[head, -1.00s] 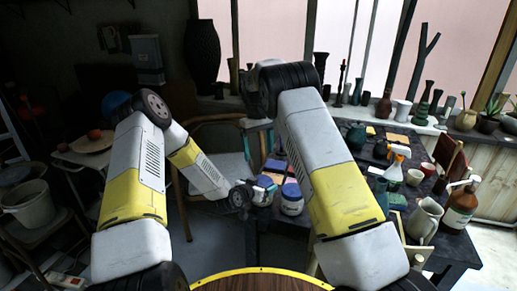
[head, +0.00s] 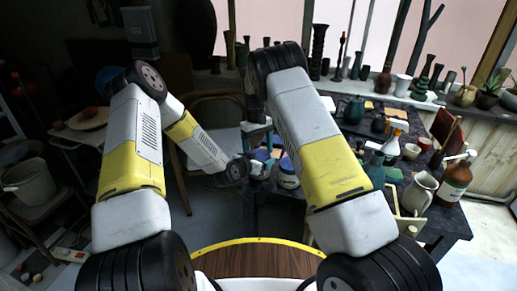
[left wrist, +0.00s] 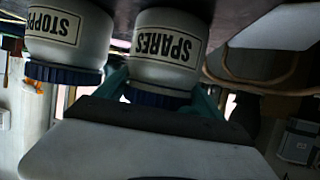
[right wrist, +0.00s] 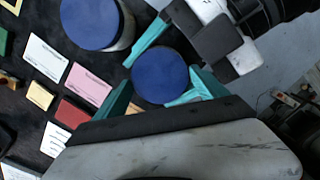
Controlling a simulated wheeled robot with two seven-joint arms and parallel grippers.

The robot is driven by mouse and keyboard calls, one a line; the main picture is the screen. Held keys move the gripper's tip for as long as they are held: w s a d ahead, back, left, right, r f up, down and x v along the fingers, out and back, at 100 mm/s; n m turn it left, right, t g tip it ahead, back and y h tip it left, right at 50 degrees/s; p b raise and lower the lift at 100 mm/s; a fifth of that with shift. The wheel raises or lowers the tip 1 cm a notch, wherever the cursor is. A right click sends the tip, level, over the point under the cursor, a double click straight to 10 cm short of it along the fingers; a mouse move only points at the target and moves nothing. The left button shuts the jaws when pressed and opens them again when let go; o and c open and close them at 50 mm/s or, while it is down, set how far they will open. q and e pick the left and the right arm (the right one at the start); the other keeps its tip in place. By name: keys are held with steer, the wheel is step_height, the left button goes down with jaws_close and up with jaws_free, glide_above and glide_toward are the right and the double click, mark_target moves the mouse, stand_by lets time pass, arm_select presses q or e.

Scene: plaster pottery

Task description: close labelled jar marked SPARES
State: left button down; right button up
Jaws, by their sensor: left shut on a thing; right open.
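The SPARES jar is white with a black-framed label, upside down in the left wrist view (left wrist: 165,45). Its blue lid (left wrist: 150,97) sits on its mouth; how tightly, I cannot tell. My left gripper (head: 248,169) is shut on this jar, its teal fingers on either side near the lid. In the right wrist view the blue lid (right wrist: 160,75) shows from above. My right gripper (right wrist: 160,84) is open above it, teal fingers spread on either side; contact is unclear. In the head view my right gripper (head: 257,142) is partly hidden by its arm.
A second blue-lidded jar, its label starting STOPP (left wrist: 65,35), stands close beside; it also shows in the head view (head: 288,175). Cards (right wrist: 85,85) lie on the dark table. A pitcher (head: 419,190) and a brown bottle (head: 455,182) stand at the right.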

arm_select(q)
steer(key=shift+a+f, duration=0.1)
steer(key=shift+a, duration=0.05)
arm_select(e)
steer(key=shift+c, duration=0.4)
steer(key=c, duration=1.1)
steer(key=o, duration=1.6)
steer(key=shift+c, duration=0.2)
steer(key=shift+a, duration=0.1)
steer(key=shift+r, duration=0.1)
step_height(320, 180, up, 4)
steer(key=shift+f, duration=0.1)
steer(key=shift+r, duration=0.3)
